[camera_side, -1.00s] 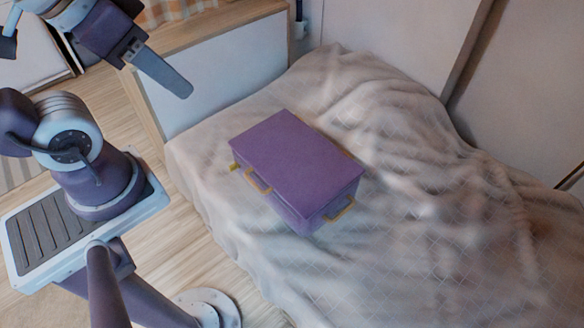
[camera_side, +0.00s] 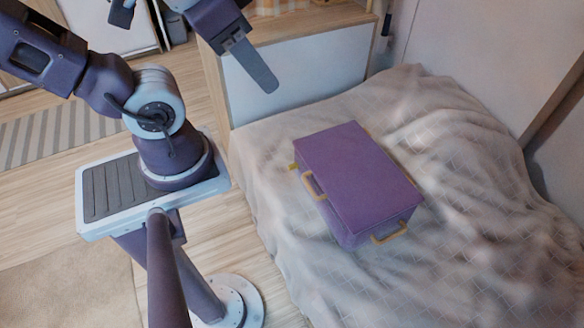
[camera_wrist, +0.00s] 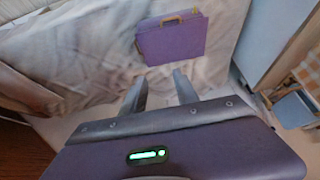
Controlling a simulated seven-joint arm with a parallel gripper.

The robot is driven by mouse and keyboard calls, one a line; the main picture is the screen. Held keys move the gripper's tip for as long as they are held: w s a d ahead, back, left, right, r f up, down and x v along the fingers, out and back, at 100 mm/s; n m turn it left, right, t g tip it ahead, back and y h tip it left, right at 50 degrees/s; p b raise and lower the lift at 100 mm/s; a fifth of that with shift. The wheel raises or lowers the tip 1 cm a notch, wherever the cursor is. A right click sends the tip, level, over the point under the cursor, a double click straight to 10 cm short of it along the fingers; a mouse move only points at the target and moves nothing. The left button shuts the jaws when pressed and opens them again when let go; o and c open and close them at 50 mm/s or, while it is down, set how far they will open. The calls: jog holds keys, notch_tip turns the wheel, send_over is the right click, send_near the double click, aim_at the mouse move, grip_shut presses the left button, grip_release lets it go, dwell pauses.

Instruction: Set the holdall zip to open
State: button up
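The holdall (camera_side: 358,175) is a purple, box-shaped case with a flat top and tan handles, lying on the bed. Its top looks closed down flat. A small yellow tab (camera_side: 292,167) sticks out at its left corner; I cannot tell whether it is the zip pull. No zip line can be made out. The holdall also shows in the wrist view (camera_wrist: 172,42), beyond my fingertips. My gripper (camera_side: 264,80) hangs in the air up and left of the holdall, apart from it. In the wrist view my gripper (camera_wrist: 158,85) has its two fingers apart, with nothing between them.
The bed (camera_side: 480,230) has a rumpled, pale quilted cover around the holdall. A wooden cabinet with a pale panel (camera_side: 300,80) stands at the head of the bed, behind my gripper. Wooden floor (camera_side: 225,245) lies between my base and the bed.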

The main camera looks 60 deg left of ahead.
jog(key=shift+g+y, duration=0.4)
jog(key=shift+y, duration=0.1)
jog(key=w+a, duration=0.1)
jog(key=w, duration=0.1)
jog(key=w+a+f, duration=0.1)
jog(key=w, duration=0.1)
jog(key=w+a+f, duration=0.1)
jog(key=w, duration=0.1)
jog(key=shift+w+a+f, duration=0.1)
jog(key=shift+w+a, duration=0.15)
jog(key=shift+w, duration=0.05)
jog(key=shift+c, duration=0.4)
jog(key=g, duration=0.1)
send_over(291, 166)
jog(key=w, duration=0.2)
notch_tip(291, 166, down, 25)
jog(key=shift+t+h, duration=0.4)
jog(key=shift+h, duration=0.1)
jog(key=s+f, duration=0.1)
jog(key=f, duration=0.6)
jog(key=s+f, duration=0.1)
jog(key=f, duration=0.6)
jog(key=s+f, duration=0.1)
jog(key=f, duration=0.6)
jog(key=shift+f, duration=0.15)
jog(key=shift+w+f, duration=0.25)
jog(key=shift+f, duration=0.25)
grip_shut()
